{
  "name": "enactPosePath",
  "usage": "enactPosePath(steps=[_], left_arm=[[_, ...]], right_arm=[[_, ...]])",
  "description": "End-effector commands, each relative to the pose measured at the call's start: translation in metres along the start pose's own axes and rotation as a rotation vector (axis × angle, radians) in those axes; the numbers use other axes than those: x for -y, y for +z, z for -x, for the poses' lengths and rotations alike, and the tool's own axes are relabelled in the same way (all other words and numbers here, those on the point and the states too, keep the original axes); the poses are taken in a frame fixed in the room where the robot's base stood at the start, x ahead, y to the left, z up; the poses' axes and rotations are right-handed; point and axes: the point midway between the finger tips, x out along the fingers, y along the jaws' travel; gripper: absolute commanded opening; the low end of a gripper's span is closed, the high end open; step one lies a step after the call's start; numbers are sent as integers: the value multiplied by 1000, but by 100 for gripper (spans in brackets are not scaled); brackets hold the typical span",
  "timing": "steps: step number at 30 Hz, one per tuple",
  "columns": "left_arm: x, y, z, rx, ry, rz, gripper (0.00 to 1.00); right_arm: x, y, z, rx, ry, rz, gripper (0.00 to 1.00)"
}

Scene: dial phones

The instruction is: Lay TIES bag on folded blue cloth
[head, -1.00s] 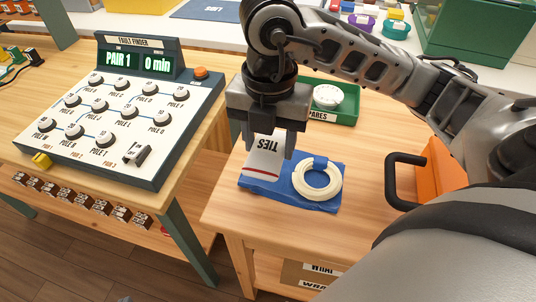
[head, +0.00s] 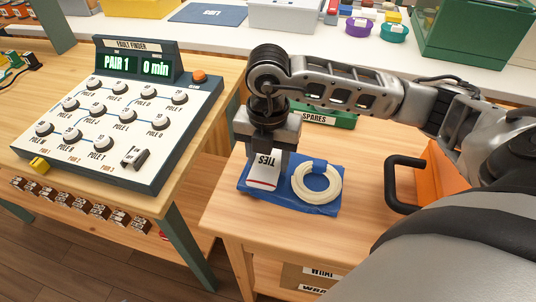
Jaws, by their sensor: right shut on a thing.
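The white TIES bag (head: 264,170) has a red stripe near its lower edge. It is at the left part of the folded blue cloth (head: 312,207), which lies on the wooden table. My right gripper (head: 267,157) points down from above and is shut on the bag's upper part. The bag's lower end is over the cloth; I cannot tell whether it touches. A cream ring-shaped coil (head: 333,188) with a blue band lies on the cloth just right of the bag. My left gripper is not in view.
A green SPARES tray (head: 328,118) stands behind, partly hidden by my right arm. The fault finder panel (head: 125,110) is on the left bench. An orange case with a black handle (head: 392,182) stands at the right. Bare table lies in front of the cloth.

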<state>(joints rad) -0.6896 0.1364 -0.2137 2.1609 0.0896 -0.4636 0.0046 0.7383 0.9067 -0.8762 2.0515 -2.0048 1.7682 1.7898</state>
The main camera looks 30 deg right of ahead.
Motion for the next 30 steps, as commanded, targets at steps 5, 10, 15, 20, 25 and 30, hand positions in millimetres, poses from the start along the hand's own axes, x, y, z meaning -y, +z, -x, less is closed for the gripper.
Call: enactPosePath(steps=[5, 10, 15, 20, 25, 30], left_arm=[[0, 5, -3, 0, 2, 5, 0], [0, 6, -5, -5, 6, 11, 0], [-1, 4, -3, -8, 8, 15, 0], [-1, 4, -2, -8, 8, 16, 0], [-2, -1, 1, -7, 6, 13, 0], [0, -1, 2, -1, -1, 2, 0]], right_arm=[[0, 0, -6, 0, 1, 0, 23], [0, 0, -12, 0, 1, 0, 23], [0, -1, -12, -2, -1, 0, 71], [0, -1, -12, -2, -1, 0, 71], [0, 0, -6, -1, -1, 0, 71], [-1, 0, 18, 2, 6, 1, 71]])
